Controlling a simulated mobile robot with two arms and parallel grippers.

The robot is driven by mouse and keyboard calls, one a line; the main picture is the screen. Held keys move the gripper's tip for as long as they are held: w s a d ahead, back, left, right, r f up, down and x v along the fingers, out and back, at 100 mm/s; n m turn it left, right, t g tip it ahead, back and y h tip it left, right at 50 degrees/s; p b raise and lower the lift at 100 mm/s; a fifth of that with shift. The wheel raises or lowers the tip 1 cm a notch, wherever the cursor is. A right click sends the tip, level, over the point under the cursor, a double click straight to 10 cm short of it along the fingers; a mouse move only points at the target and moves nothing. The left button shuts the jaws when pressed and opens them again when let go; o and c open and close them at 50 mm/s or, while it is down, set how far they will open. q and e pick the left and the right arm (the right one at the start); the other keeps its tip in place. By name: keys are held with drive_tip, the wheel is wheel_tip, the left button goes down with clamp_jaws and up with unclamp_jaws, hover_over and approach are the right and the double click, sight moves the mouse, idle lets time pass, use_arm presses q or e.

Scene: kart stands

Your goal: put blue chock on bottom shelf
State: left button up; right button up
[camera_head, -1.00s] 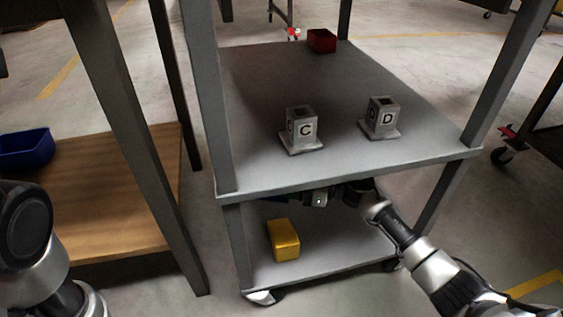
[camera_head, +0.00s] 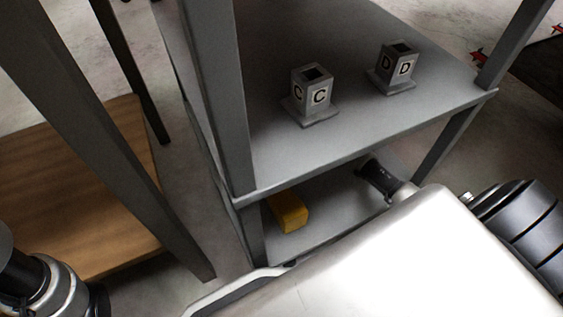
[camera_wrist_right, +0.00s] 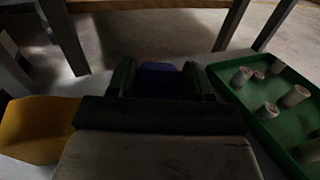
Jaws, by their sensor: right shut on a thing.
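The blue chock (camera_wrist_right: 158,67) shows between the fingers of my right gripper (camera_wrist_right: 158,82) in the right wrist view; the gripper is shut on it. The chock is hidden in the head view, where my right arm reaches under the upper shelf. The grey bottom shelf (camera_head: 338,204) is partly covered by that arm. In the wrist view the chock is low over or on this shelf; I cannot tell whether it touches. A yellow block (camera_head: 289,213) lies on the bottom shelf, and it also shows left of the gripper in the wrist view (camera_wrist_right: 38,128). My left gripper is out of view.
Two grey sockets marked C (camera_head: 312,95) and D (camera_head: 393,66) stand on the upper shelf (camera_head: 390,120). Grey posts bound the shelf opening. A green tray (camera_wrist_right: 235,99) with several pale pegs lies right of my right gripper. A wooden shelf (camera_head: 80,200) is at left.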

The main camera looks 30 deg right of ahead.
drive_tip(key=shift+s+d+f, duration=0.4)
drive_tip(key=shift+s+f, duration=0.05)
drive_tip(key=shift+s, duration=0.2)
drive_tip(key=shift+f+b, duration=1.35)
drive_tip(key=shift+f, duration=0.65)
drive_tip(key=shift+f, duration=0.15)
drive_tip(key=o, duration=0.9)
drive_tip(key=shift+o, duration=0.2)
